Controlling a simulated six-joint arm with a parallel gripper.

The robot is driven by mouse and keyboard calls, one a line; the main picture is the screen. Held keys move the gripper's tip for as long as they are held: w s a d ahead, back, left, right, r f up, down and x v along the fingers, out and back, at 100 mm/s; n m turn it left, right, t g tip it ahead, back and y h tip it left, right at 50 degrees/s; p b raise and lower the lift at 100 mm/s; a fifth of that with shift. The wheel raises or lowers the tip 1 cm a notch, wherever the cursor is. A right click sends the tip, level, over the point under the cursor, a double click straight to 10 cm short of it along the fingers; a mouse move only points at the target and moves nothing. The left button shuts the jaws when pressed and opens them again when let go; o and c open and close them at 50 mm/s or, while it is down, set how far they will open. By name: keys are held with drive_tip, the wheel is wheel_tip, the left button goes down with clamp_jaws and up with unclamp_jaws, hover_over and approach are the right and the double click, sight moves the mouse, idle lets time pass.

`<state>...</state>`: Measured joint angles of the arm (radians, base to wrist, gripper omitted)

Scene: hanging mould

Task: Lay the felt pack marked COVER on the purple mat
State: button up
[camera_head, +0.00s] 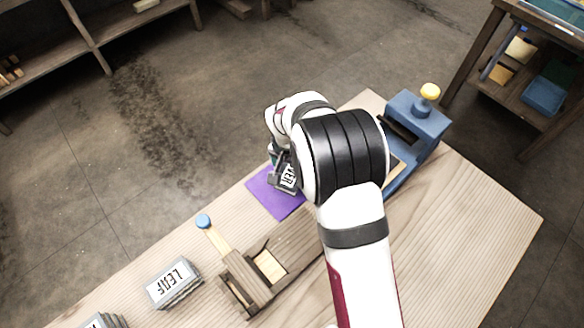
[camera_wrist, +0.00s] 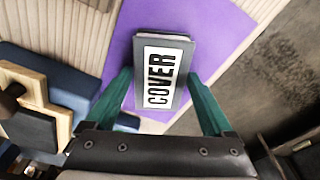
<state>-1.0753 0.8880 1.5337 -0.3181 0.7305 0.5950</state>
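The felt pack marked COVER is a grey block with a white label, seen in the wrist view (camera_wrist: 165,75); part of it shows in the head view (camera_head: 289,179), beside my wrist. My gripper (camera_wrist: 162,78) has its two green fingers against the pack's long sides, shut on it. The purple mat lies flat on the wooden bench (camera_head: 262,196), partly hidden by my gripper and arm. It fills much of the wrist view behind the pack (camera_wrist: 222,40). The pack is over the mat; I cannot tell whether it touches it.
A stack marked LEAF (camera_head: 173,283) lies at the front left of the bench, with another grey stack (camera_head: 104,321) at the picture's bottom edge. A wooden fixture with a blue-knobbed handle (camera_head: 240,275) is near the mat. A blue device with a yellow knob (camera_head: 415,120) stands right of my arm.

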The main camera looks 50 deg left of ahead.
sight(290, 177)
drive_tip(key=shift+o, duration=0.6)
wheel_tip(290, 177, up, 12)
drive_tip(key=s, duration=0.1)
drive_tip(key=w+d+r+m, duration=0.2)
drive_tip(key=d+r, duration=0.2)
drive_tip(key=d, duration=0.7)
drive_tip(key=w+d+r+m, duration=0.2)
drive_tip(key=d+r, duration=0.3)
drive_tip(key=d, duration=0.6)
drive_tip(key=s+d+m+g+y, duration=0.1)
drive_tip(key=s+d+m, duration=0.5)
drive_tip(key=s+d, duration=0.8)
drive_tip(key=shift+s+d+f, duration=0.2)
drive_tip(key=shift+s+d, duration=0.05)
drive_tip(key=shift+d, duration=0.75)
